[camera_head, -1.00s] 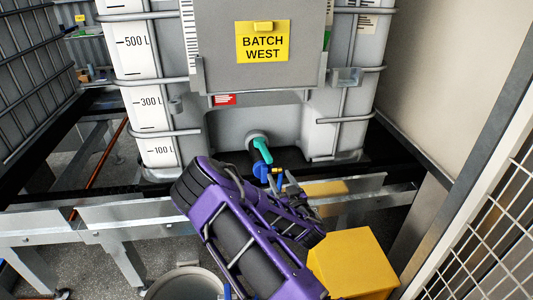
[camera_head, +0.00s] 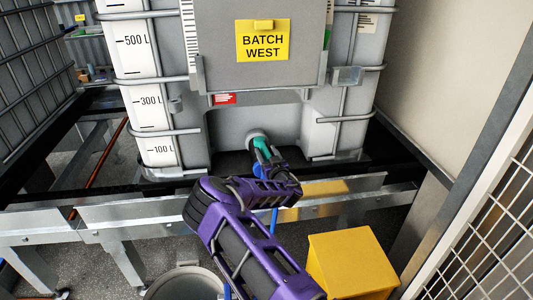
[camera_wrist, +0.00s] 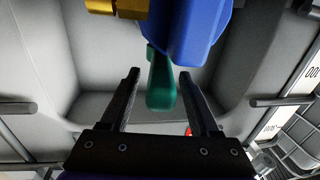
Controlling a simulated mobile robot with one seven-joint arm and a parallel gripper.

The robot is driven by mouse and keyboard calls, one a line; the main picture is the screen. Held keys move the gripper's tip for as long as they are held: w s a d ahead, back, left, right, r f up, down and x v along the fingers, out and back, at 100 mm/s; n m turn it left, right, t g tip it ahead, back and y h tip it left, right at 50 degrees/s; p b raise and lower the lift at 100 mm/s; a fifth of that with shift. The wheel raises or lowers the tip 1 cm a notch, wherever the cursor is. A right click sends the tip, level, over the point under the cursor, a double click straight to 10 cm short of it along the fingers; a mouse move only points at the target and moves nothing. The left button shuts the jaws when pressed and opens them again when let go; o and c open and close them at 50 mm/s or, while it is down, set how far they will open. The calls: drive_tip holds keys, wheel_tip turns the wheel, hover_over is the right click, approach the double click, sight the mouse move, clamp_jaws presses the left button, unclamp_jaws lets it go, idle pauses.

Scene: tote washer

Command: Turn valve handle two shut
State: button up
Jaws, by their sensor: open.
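The teal valve handle (camera_head: 261,145) is at the low outlet of the white tank labelled BATCH WEST (camera_head: 224,130). In the head view my gripper (camera_head: 268,158) is at the handle and hides its lower part. In the wrist view the teal handle (camera_wrist: 161,82) lies between the two dark fingers of my open gripper (camera_wrist: 159,76). Gaps show on both sides, so the fingers do not appear to press on it. The blue valve body (camera_wrist: 190,28) is just beyond the fingertips. No number shows on the valve.
A brass-coloured fitting (camera_wrist: 117,6) sits beside the blue body in the wrist view. A metal rail (camera_head: 140,213) runs in front of the tank. A yellow box (camera_head: 350,262) stands at lower right, near a mesh panel (camera_head: 485,230). A round drum (camera_head: 185,284) is below.

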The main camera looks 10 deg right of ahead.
clamp_jaws()
idle(1.4)
